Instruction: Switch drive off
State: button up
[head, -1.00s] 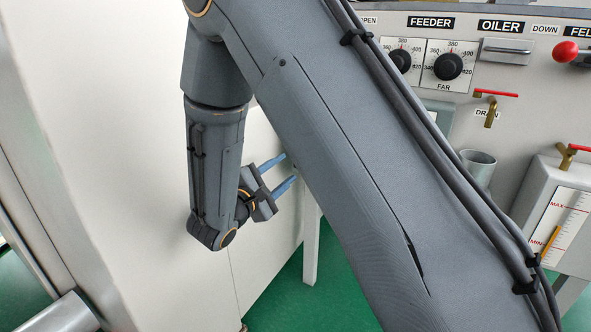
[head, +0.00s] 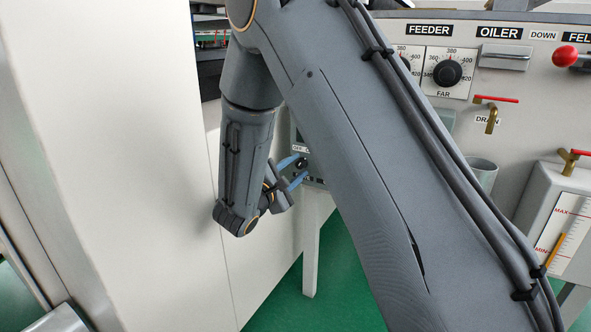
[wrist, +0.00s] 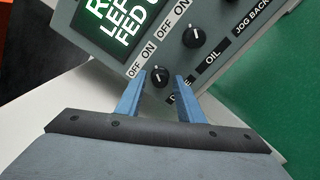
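The drive knob (wrist: 158,76) is a small black rotary knob with a white pointer line on a grey control panel (wrist: 222,55). OFF and ON labels sit at its upper left. Its name label below is partly hidden by a finger; only its ends show. My gripper (wrist: 157,84) is open, with one blue finger to each side of this knob and the tips near the panel. I cannot tell whether they touch it.
A second black knob (wrist: 194,37), labelled OIL, sits close at the upper right. A green lit screen (wrist: 120,25) is at the upper left. JOG BACK lettering shows at the right. In the head view a large white cabinet wall (head: 120,150) stands left of my arm.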

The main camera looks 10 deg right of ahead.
grip_shut()
jog(key=n+p, duration=0.3)
jog(key=shift+r, duration=0.1)
jog(key=n+p, duration=0.3)
jog(key=shift+n, duration=0.3)
jog(key=n+p, duration=0.3)
jog(key=n, duration=0.2)
jog(key=shift+p, duration=0.35)
jog(key=shift+n, duration=0.3)
jog(key=shift+o, duration=1.6)
grip_release()
